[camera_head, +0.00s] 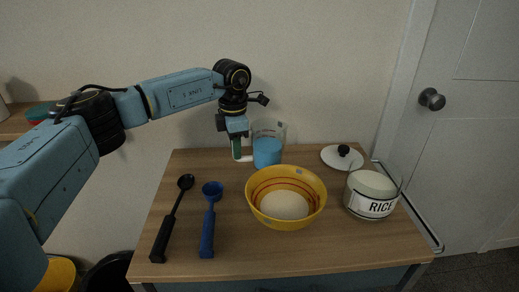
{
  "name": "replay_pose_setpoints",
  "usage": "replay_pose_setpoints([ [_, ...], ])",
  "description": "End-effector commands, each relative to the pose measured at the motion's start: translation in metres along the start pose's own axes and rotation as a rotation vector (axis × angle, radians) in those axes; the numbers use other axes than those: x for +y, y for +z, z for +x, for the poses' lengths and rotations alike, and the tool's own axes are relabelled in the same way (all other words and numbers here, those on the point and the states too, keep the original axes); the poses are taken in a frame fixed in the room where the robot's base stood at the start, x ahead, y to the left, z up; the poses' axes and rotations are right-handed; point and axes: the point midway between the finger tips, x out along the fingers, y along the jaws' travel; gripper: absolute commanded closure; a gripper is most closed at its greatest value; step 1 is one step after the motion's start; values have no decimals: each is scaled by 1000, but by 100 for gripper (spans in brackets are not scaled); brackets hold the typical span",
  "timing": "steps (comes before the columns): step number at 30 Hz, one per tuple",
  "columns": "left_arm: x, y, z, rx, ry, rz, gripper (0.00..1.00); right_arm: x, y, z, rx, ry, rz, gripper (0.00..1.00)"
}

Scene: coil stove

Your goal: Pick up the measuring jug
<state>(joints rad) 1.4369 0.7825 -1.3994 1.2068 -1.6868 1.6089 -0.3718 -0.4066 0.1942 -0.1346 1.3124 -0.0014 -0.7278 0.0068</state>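The measuring jug (268,150) is clear, with blue contents in its lower part. It stands upright near the back edge of the wooden table (330,238), a little right of my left gripper. My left gripper (237,152) points down close against the jug's left side, with a greenish finger showing. The jug's handle is not clearly visible, and the gripper may hide it. I cannot tell whether the fingers touch the jug or how far apart they are. My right gripper is not in view.
A yellow bowl (261,205) with a pale round mass stands in front of the jug. A RICE jar (371,206) and a lid (332,158) are at right. A black spoon (171,221) and a blue scoop (208,222) lie at left. A door (475,140) stands right.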

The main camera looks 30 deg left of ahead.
Motion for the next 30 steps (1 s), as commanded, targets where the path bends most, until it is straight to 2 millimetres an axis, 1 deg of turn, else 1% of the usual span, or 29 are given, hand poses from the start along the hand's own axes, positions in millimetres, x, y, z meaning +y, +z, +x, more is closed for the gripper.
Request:
replay_pose_setpoints([
  [1,0,0,0,0,0,0,91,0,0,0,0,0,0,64],
  [3,0,0,0,0,0,0,100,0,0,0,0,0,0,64],
  [14,0,0,-1,-2,1,0,100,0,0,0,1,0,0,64],
  [17,0,1,-7,-3,1,0,100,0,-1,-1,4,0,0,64],
  [18,0,1,-12,-4,2,0,100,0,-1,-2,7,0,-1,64],
  [20,0,1,-22,-6,3,0,100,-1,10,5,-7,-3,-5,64],
  [27,0,1,-71,-5,2,1,100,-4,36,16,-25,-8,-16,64],
  [30,0,1,-87,-3,2,1,100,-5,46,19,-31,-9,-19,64],
])
